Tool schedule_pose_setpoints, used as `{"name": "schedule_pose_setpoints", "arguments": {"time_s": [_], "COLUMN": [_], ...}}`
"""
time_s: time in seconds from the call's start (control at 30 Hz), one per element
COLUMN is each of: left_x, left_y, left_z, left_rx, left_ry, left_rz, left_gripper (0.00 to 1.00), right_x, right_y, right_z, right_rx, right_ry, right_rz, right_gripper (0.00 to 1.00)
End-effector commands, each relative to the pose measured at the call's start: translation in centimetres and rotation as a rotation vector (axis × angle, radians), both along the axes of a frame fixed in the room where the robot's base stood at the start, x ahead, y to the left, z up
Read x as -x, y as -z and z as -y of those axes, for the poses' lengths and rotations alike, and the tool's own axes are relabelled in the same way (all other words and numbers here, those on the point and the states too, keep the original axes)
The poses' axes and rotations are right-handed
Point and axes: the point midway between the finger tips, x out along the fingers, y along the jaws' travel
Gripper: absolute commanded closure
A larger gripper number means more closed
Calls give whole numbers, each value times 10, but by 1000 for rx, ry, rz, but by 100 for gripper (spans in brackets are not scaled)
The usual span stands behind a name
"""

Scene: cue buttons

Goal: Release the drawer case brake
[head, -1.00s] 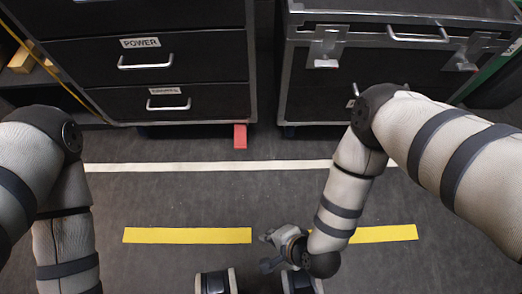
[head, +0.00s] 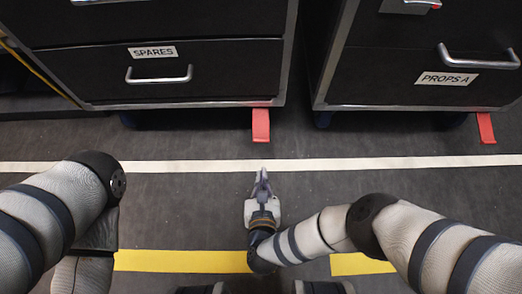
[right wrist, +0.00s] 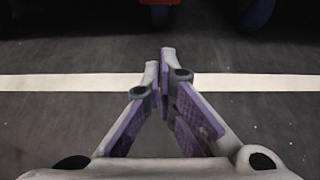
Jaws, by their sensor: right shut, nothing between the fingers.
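The drawer case (head: 200,72) stands at the back left in the head view, with a drawer labelled SPARES. A red brake pedal (head: 261,125) sticks out low at its right front corner. My right gripper (head: 262,175) is shut and empty, low over the floor by the white line, in front of that red pedal and apart from it. In the right wrist view its fingertips (right wrist: 160,75) meet, and a bit of red (right wrist: 160,2) shows at the top edge above a blue caster. My left arm is at the left; its gripper is out of view.
A second black case (head: 420,78) labelled PROPS A stands at the right, with its own red pedal (head: 486,127). A narrow gap separates the cases. The floor before them is clear, with a white line (head: 380,163) and yellow strips (head: 180,261).

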Motion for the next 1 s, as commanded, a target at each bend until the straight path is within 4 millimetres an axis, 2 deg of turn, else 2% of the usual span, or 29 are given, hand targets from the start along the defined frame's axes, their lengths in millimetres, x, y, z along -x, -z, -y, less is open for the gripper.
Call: {"name": "schedule_pose_setpoints", "arguments": {"time_s": [0.17, 0.6, 1.0], "left_x": [0, -4, -3], "left_y": [6, 42, 39], "left_z": [0, 5, 5], "left_rx": [1, 12, 12], "left_ry": [1, 6, 4], "left_rz": [-5, -12, -14], "left_gripper": [60, 60, 60], "right_x": [-11, -92, -82], "right_y": [7, 43, 6], "right_z": [0, 0, 0], "right_rx": [2, 2, 1], "right_ry": [-1, -1, -4], "right_rz": [1, 3, -1], "right_gripper": [100, 100, 100]}}
